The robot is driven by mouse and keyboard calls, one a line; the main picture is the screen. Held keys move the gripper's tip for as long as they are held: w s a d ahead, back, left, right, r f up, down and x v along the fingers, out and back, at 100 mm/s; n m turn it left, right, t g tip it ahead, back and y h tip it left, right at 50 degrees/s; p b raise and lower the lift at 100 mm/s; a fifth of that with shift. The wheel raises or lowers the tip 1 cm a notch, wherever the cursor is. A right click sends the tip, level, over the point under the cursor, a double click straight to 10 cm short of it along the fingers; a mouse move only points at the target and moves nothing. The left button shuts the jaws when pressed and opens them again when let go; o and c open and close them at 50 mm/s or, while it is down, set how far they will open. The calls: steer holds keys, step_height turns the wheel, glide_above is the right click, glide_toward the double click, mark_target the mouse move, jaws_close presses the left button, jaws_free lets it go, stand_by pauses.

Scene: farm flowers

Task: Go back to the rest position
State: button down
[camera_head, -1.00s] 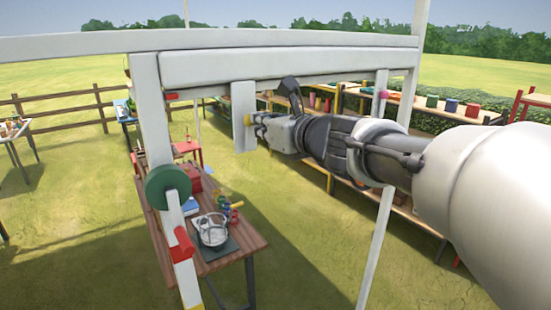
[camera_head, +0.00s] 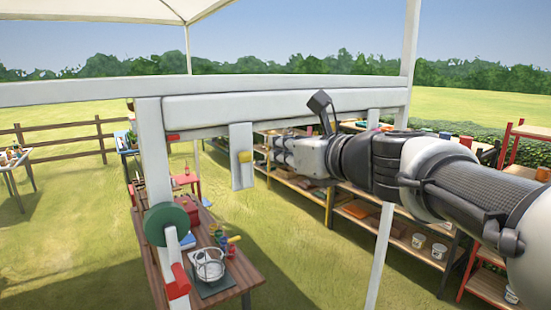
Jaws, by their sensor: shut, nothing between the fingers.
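My gripper (camera_head: 279,151) is at the end of my arm, which reaches in from the right side of the view. It points left and is shut and empty. I cannot tell whether the fingertips touch the panel.
A white post (camera_head: 158,180) with a green disc (camera_head: 172,224) stands at left. Shelves (camera_head: 395,240) with pots stand behind my arm.

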steer(key=s+d+f+n+g+h+b, duration=0.15)
steer(key=s+f+n+b, duration=0.35)
steer(key=f, duration=0.5)
steer(key=s+f+n+g+b, duration=0.2)
steer(key=s+f+n+b, duration=0.35)
steer(key=f, duration=0.45)
steer(key=s+d+f+n+g+h+b, duration=0.1)
steer(key=s+f+n+g+b, duration=0.1)
steer(key=s+f+n+b, duration=0.5)
steer(key=s+d+f+n+g+h+b, duration=0.1)
steer(key=s+d+f+n+h+b, duration=0.1)
steer(key=f, duration=0.8)
steer(key=s+d+f+n+g+h+b, duration=0.1)
steer(key=s+d+f+n+b, duration=0.4)
steer(key=f, duration=0.6)
steer(key=s+d+f+n+g+h+b, duration=0.1)
steer(key=s+d+f+n+h+b, duration=0.2)
steer(key=s+f, duration=0.4)
step_height(320, 180, down, 4)
steer(key=d+n+b, duration=0.1)
steer(key=b, duration=0.1)
steer(key=shift+s+d+n+b, duration=0.2)
steer(key=shift+s+n+b, duration=0.1)
steer(key=shift+n+b, duration=0.1)
steer(key=shift+a+f+h, duration=0.1)
steer(key=shift+h, duration=0.15)
